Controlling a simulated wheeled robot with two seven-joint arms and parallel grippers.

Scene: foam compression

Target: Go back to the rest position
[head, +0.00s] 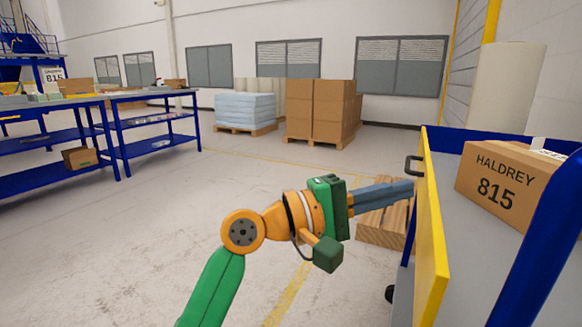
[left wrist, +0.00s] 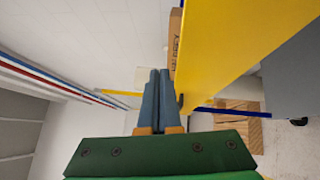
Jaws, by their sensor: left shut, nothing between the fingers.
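My left gripper (head: 388,194) is at the end of the green and orange arm in the middle of the head view. Its blue-grey fingers are shut together with nothing between them and point right, towards the yellow panel (head: 433,225) of the blue cart. In the left wrist view the closed fingers (left wrist: 158,85) stand close beside the yellow panel (left wrist: 225,45); I cannot tell whether they touch it. A black handle (head: 414,165) sits at the panel's upper left, just above the fingertips. My right gripper is not in view.
A cardboard box marked HALDREY 815 (head: 500,182) stands on the cart at right. A wooden pallet (head: 380,228) lies on the floor behind my gripper. Blue workbenches (head: 75,150) stand at left. Stacked boxes (head: 320,110) are at the back. The floor at left centre is clear.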

